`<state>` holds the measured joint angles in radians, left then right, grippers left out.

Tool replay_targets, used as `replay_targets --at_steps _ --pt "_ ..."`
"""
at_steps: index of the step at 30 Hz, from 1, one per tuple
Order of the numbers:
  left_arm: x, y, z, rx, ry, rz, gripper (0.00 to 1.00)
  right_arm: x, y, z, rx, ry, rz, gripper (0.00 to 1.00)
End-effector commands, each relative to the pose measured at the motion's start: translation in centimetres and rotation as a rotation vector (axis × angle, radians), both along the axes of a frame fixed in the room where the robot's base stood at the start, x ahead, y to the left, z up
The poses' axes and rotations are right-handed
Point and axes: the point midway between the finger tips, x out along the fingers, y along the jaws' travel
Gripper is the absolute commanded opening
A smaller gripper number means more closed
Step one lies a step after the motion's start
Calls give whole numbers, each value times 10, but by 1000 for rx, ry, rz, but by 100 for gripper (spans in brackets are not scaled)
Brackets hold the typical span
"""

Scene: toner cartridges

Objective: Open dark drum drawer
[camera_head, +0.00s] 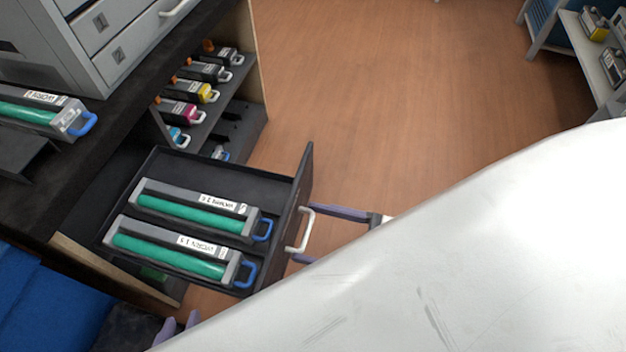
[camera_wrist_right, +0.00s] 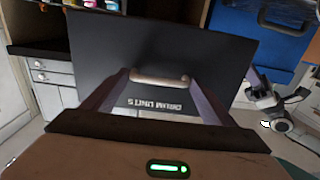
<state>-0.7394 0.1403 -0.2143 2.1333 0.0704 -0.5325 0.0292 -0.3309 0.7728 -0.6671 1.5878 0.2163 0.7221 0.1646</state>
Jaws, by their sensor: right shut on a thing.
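The dark drum drawer (camera_head: 215,174) stands pulled out from under the dark counter. Two drum units lie in it, the far one (camera_head: 190,209) and the near one (camera_head: 170,255), each with a teal roller and blue handle. The drawer front (camera_wrist_right: 215,60) reads "DRUM UNITS" in the right wrist view. My right gripper (camera_head: 303,234) is shut on the pale drawer handle (camera_wrist_right: 160,77), its purple fingers at the handle's two ends. My left gripper (camera_head: 178,328) shows only its fingertips at the bottom left, apart, with nothing seen between them. The white surface hides much of both arms.
Another drum unit (camera_head: 40,112) lies on the counter (camera_head: 95,128). A shelf beside the drawer holds several toner cartridges (camera_head: 180,111). A grey drawer cabinet (camera_head: 110,45) stands on the counter. Blue material (camera_head: 50,305) is at lower left. The wooden floor (camera_head: 390,90) beyond is clear.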

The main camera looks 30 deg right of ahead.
Motion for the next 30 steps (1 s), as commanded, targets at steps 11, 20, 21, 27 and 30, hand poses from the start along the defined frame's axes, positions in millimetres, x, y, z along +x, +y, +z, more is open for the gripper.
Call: replay_targets --at_steps 11,20,21,27,30 --pt "0 0 -1 1 2 -1 31 3 -7 1 -4 -3 -5 38" --pt "0 0 -1 1 2 -1 31 2 -5 0 -4 -1 -2 86" --pt "0 0 -1 1 2 -1 31 2 -5 0 -4 -1 -2 86" --pt "0 0 -1 1 1 -1 31 0 -4 0 -3 -1 0 86" --pt "0 0 0 2 0 -1 31 -2 -5 0 -3 0 1 86"
